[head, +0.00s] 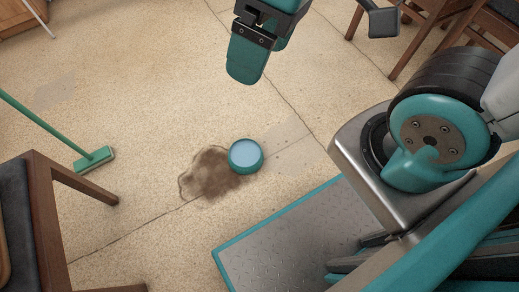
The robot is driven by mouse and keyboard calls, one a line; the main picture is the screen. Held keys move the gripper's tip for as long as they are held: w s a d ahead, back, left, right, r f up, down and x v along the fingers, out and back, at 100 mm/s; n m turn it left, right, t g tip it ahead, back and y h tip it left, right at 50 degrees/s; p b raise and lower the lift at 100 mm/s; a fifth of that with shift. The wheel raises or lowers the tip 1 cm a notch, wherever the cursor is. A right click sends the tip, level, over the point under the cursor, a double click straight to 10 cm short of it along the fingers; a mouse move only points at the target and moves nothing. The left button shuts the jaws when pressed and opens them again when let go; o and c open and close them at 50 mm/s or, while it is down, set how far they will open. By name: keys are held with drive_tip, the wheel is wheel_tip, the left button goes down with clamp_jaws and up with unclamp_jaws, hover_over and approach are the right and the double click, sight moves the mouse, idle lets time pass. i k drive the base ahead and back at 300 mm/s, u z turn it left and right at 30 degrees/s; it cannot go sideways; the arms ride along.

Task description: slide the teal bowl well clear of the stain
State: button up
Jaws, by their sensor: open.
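The teal bowl (245,156) stands upright on the speckled floor, with a pale blue inside. A brown stain (209,174) lies just to its left, and the bowl's left side overlaps the stain's right edge. My gripper (246,75) is above the bowl in the picture, at the top centre, apart from it and holding nothing that I can see. Its teal fingers point down; one largely covers the other, so the gap between them is hard to see.
A green broom (94,160) lies at the left. A dark-seated wooden chair (50,215) stands at the lower left, and more wooden chairs (440,25) at the upper right. My base's metal deck is just below the bowl. Floor above and left of the stain is clear.

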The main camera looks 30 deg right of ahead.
sight(245, 157)
drive_tip(key=u, duration=0.1)
drive_tip(key=k, duration=0.15)
drive_tip(key=u, duration=0.95)
drive_tip(key=i, duration=0.5)
